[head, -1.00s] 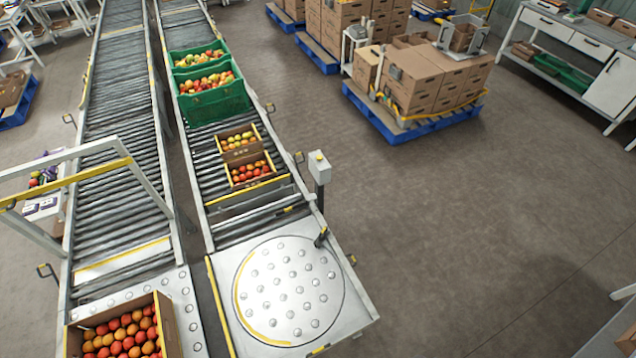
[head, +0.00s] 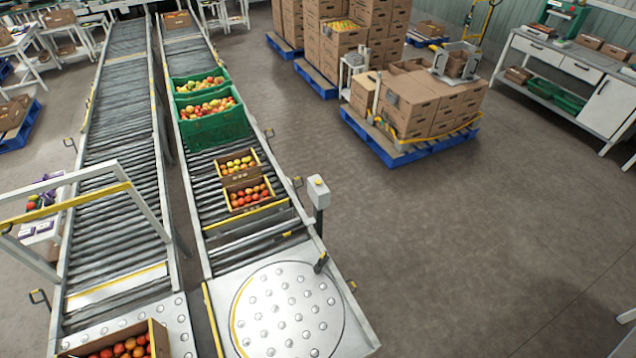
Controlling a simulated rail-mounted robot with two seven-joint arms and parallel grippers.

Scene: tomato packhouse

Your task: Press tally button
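A small light-grey box on a post (head: 318,186) stands at the right edge of the right-hand conveyor, with a small yellow button (head: 317,178) on its top. I cannot tell whether this is the tally button. A short dark handle-like part (head: 321,263) stands on the conveyor frame below it, beside the round ball-transfer plate. Neither of my grippers shows in the head view.
The round plate (head: 287,312) is bare. Two cardboard trays of tomatoes (head: 243,182) and green crates (head: 218,128) sit on the right-hand conveyor (head: 255,249). A tomato box (head: 162,338) is at lower left. A pallet of cartons (head: 408,154) stands at upper right; open floor lies below it.

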